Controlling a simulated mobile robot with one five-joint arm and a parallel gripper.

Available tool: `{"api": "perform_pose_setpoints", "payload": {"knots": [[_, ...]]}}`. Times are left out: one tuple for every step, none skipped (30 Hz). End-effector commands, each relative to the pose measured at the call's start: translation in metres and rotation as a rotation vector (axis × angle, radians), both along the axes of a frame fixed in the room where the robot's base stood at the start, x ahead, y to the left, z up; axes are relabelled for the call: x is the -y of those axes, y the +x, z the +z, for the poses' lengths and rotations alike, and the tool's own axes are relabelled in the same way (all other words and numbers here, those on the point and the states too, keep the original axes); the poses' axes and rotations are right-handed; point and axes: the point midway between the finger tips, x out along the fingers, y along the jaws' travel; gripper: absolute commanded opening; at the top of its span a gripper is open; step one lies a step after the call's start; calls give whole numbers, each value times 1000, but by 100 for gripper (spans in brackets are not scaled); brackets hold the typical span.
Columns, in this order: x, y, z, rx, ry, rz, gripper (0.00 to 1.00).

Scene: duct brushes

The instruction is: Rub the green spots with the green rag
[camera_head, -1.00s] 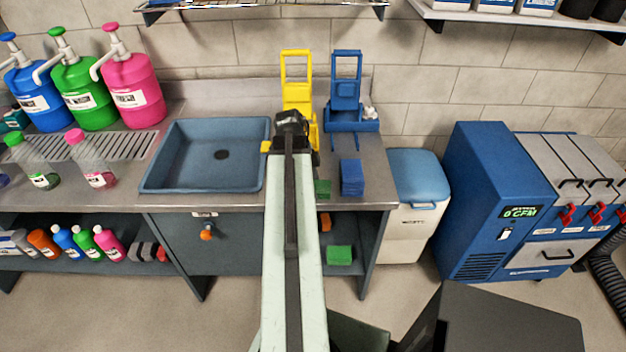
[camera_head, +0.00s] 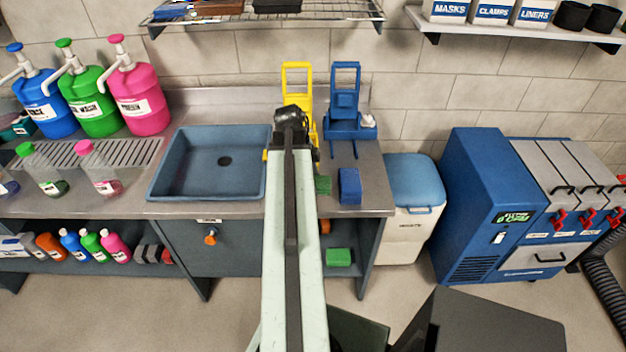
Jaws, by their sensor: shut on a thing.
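My arm reaches forward over the steel counter (camera_head: 385,200), and its dark end, my gripper (camera_head: 291,118), is in front of the yellow wringer-like frame (camera_head: 297,80), right of the sink. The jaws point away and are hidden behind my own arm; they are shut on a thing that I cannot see. A green block (camera_head: 324,186), perhaps folded green rags, shows on the counter, partly behind my arm, beside a blue block (camera_head: 349,186). Another green block (camera_head: 338,257) lies on the lower shelf. I cannot make out any green spots.
The blue sink basin (camera_head: 210,178) is left of my arm. A blue frame (camera_head: 345,115) stands right of the yellow one. Pump jugs and small bottles fill the counter's left. A white bin (camera_head: 415,185) with a blue lid and a blue machine (camera_head: 490,205) stand to the right.

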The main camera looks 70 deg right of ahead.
Motion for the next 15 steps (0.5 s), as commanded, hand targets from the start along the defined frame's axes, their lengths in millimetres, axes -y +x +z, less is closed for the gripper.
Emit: {"api": "perform_pose_setpoints", "payload": {"knots": [[0,0,-1,0,0,0,29],[0,0,-1,0,0,0,29],[0,0,0,0,0,0,29],[0,0,1,0,0,0,29],[0,0,3,0,0,0,29],[0,0,7,0,0,0,29],[0,0,10,0,0,0,29],[0,0,14,0,0,0,29],[0,0,19,0,0,0,29],[0,0,23,0,0,0,29],[0,0,26,0,0,0,29],[0,0,30,0,0,0,29],[0,0,32,0,0,0,29],[0,0,32,0,0,0,29],[0,0,32,0,0,0,29]]}}
